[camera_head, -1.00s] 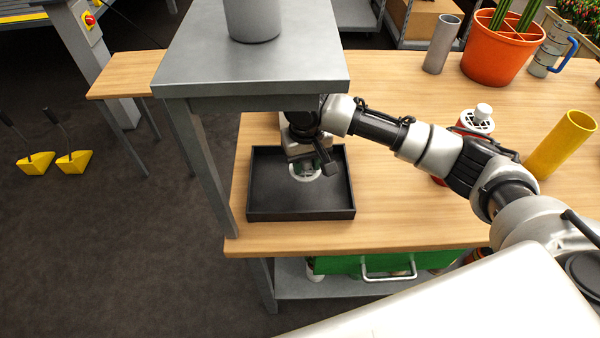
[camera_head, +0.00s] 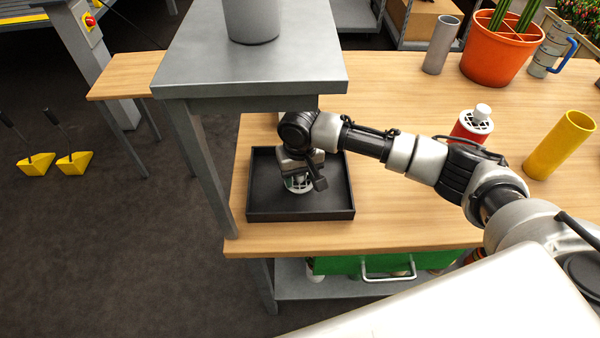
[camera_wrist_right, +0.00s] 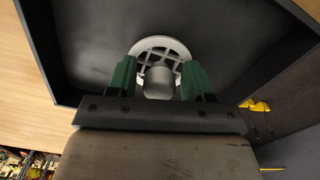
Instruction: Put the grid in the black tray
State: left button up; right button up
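The grid (camera_wrist_right: 161,50) is a round white lattice disc with a grey knob (camera_wrist_right: 159,82) standing up from it. In the head view the grid (camera_head: 299,185) shows low inside the black tray (camera_head: 322,212), under my right gripper (camera_head: 300,177). In the right wrist view, the green fingers of my right gripper (camera_wrist_right: 159,75) stand on either side of the knob, with a narrow gap showing on both sides. I cannot tell for sure whether the disc touches the tray floor. My left gripper is not in view.
A grey raised stand (camera_head: 250,80) is close to the left of my right arm. A red container with a white grid top (camera_head: 474,124) and a yellow tube (camera_head: 560,145) stand on the wooden table (camera_head: 410,215) to the right. An orange pot (camera_head: 492,58) is at the back.

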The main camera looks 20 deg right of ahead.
jog(key=shift+o, duration=0.4)
jog(key=shift+r, duration=0.1)
notch_tip(320, 180, up, 12)
dwell(0.3)
